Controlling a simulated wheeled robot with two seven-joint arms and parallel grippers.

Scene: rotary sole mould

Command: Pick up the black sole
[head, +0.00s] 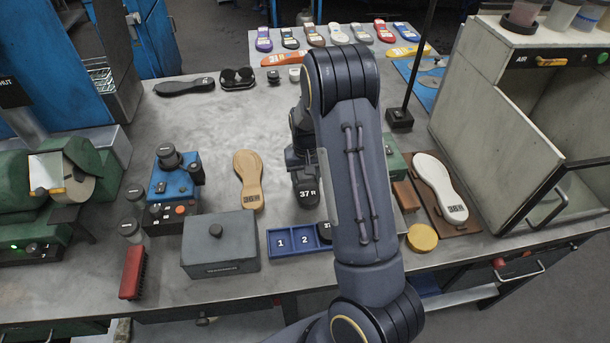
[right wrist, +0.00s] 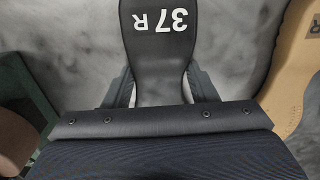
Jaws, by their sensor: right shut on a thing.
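A black sole marked 37 R (head: 306,194) shows below my right gripper (head: 301,160) in the head view, near the middle of the table. In the right wrist view the sole (right wrist: 163,50) lies between the two fingers of the right gripper (right wrist: 163,88), which is shut on its narrow part. My right arm hides part of the sole in the head view. I cannot tell whether it touches the table. Another black sole (head: 185,87) lies at the back left. My left gripper is not in view.
A tan 36 R sole (head: 248,178) lies left of the gripper. In front stand a grey lidded box (head: 220,245) and a blue numbered tray (head: 283,252) with a black piece in it. A white sole (head: 438,182) lies at right beside a large open cabinet (head: 500,130).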

